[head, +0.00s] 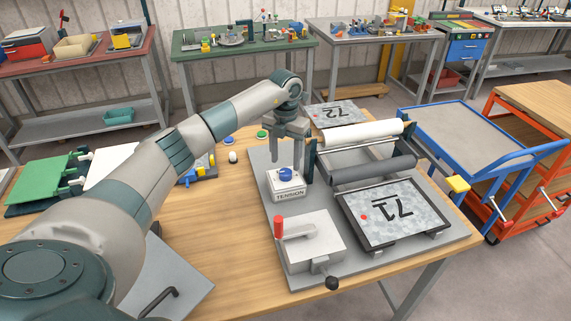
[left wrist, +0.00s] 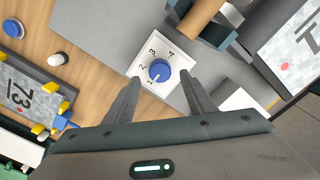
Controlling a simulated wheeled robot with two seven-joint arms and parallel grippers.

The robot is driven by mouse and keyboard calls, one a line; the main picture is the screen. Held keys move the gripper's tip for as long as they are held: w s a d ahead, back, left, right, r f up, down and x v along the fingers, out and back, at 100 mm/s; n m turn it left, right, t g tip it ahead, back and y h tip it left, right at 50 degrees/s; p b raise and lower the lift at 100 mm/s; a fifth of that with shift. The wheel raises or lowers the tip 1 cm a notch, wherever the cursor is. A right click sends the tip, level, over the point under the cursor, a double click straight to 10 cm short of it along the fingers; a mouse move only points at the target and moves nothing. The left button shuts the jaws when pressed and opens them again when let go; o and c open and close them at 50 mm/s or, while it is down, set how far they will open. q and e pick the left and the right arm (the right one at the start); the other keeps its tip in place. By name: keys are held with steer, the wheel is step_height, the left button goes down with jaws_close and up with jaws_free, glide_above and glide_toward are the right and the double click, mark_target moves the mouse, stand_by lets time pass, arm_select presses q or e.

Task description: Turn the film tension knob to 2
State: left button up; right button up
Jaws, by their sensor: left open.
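The film tension knob (head: 286,174) is a blue round knob on a white box (head: 287,193) labelled TENSION. In the left wrist view the knob (left wrist: 160,71) sits among the printed numbers 1 to 4. A small light mark on it seems to face the 1, but it is too small to be sure. My left gripper (head: 288,160) points down just above the knob, open and empty. In the left wrist view its fingers (left wrist: 160,80) stand on either side of the knob, with no contact to be seen. My right gripper is not in view.
A white roll (head: 362,133) and a dark roller (head: 372,170) lie right of the box. Blue and green buttons (head: 261,134) lie behind to the left. Bare wood (head: 215,220) is free at left.

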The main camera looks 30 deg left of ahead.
mark_target(286, 171)
arm_select(q)
steer(key=shift+f+p, duration=0.55)
steer(key=shift+f, duration=1.65)
steer(key=c, duration=1)
